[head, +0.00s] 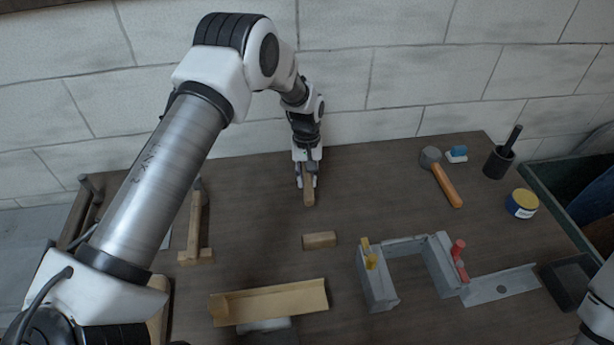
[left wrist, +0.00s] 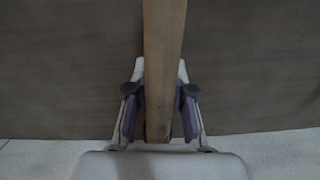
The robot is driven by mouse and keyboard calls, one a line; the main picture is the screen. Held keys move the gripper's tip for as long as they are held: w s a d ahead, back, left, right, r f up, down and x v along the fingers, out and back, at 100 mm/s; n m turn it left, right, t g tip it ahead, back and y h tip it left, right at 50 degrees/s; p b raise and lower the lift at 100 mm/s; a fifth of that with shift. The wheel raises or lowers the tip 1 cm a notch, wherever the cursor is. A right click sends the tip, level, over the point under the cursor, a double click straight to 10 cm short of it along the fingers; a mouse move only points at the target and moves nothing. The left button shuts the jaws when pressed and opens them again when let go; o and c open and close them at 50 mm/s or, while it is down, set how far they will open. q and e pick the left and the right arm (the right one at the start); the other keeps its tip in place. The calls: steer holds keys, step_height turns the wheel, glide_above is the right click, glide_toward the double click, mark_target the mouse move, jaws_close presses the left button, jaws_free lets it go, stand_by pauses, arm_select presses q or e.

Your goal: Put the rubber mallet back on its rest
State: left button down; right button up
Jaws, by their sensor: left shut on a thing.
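A mallet with a grey head and an orange handle (head: 442,178) lies at the back right of the bench, apart from my grippers. My left gripper (head: 307,180) is at the back middle, pointing down, shut on a wooden bar (head: 309,195). The left wrist view shows the same wooden bar (left wrist: 163,70) running lengthwise between the two fingers (left wrist: 160,105). I cannot make out for certain which thing is the mallet's rest. My right gripper is not in view.
A short wooden block (head: 320,240) lies mid-bench, in front of it a tan angled tray (head: 270,302). A grey U-shaped frame (head: 378,285) with yellow and red clamps stands right of them. A dark cup (head: 498,163) and a yellow tin (head: 521,204) stand at the right.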

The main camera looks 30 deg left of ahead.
arm_select(q)
steer(key=shift+f+b, duration=0.65)
steer(key=shift+f, duration=0.5)
steer(key=c, duration=0.9)
jaws_free()
steer(key=r, duration=0.8)
steer(key=w+r, duration=0.1)
steer(key=r, duration=0.3)
steer(key=shift+a, duration=0.3)
steer(key=shift+w, duration=0.1)
steer(key=shift+f, duration=0.15)
